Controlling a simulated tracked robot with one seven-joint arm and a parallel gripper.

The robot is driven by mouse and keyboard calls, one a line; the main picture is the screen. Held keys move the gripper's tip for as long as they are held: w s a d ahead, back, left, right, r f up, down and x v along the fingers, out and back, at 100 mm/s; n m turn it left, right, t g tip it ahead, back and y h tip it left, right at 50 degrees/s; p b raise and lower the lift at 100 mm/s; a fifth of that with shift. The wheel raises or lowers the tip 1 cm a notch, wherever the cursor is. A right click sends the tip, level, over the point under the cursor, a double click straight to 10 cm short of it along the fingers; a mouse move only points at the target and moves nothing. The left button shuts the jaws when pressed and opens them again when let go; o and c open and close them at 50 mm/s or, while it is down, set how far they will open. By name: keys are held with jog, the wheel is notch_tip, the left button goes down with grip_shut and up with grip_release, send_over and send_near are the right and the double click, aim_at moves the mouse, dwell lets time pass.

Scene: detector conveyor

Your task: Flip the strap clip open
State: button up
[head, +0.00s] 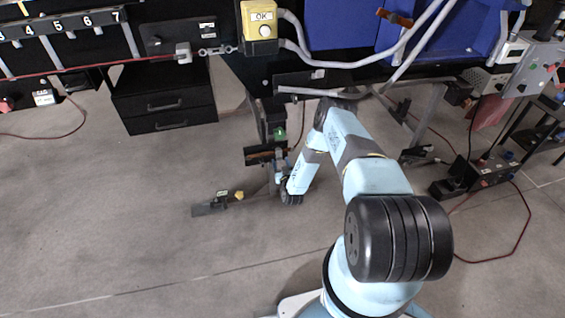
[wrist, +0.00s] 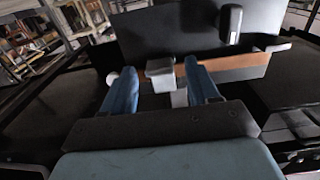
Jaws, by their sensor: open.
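In the wrist view my gripper (wrist: 160,68) is open, with one blue finger on each side of a small grey block, which looks like the strap clip (wrist: 160,72). A narrow grey piece shows just below the block. I cannot tell whether the fingers touch it. An orange-brown strap (wrist: 236,67) runs right from the clip across a dark panel. In the head view the brown strap (head: 258,156) shows on a dark post below the bench, beside the end of my arm; the clip is too small to make out there.
A pale round knob (wrist: 112,78) is left of the fingers and a light handle (wrist: 278,47) is to the right. The floor at lower left is clear.

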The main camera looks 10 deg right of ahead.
jog(key=shift+w, duration=0.65)
jog(key=shift+c, duration=0.2)
